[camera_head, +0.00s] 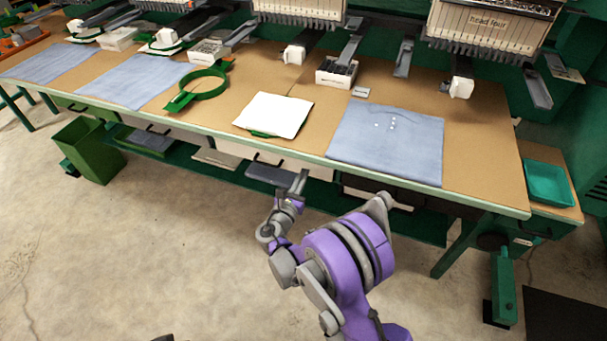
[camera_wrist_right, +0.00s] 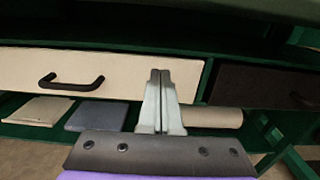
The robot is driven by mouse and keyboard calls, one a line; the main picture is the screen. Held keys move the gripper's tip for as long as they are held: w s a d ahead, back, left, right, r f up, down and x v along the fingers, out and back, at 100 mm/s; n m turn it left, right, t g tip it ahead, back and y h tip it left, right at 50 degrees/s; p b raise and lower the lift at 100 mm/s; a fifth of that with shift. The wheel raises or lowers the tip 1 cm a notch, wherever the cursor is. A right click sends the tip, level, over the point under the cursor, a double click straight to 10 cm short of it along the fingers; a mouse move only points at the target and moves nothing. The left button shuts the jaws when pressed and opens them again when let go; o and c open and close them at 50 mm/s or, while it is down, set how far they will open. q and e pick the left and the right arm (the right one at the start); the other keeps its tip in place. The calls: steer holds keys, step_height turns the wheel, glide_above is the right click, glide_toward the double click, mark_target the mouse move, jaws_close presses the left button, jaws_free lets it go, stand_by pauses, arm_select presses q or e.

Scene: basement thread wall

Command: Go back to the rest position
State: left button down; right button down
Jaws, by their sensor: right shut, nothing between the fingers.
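My right gripper (camera_head: 299,181) is shut and empty in the head view, in front of the long workbench and below its front edge. In the right wrist view the two pale fingers of this gripper (camera_wrist_right: 161,78) are pressed together. Behind them is a cream drawer front (camera_wrist_right: 125,75) with a black handle (camera_wrist_right: 70,82); I cannot tell how close the fingertips are to it. My purple arm comes up from the bottom right in the head view.
The workbench (camera_head: 455,200) carries folded blue cloths (camera_head: 385,145), a white cloth (camera_head: 273,115) and a green hoop (camera_head: 204,84). Embroidery heads hang above. A green bin (camera_head: 90,150) stands at left, a teal tray (camera_head: 547,184) at right. Open concrete floor lies in front.

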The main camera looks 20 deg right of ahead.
steer(key=v, duration=0.9)
steer(key=shift+s+a, duration=0.1)
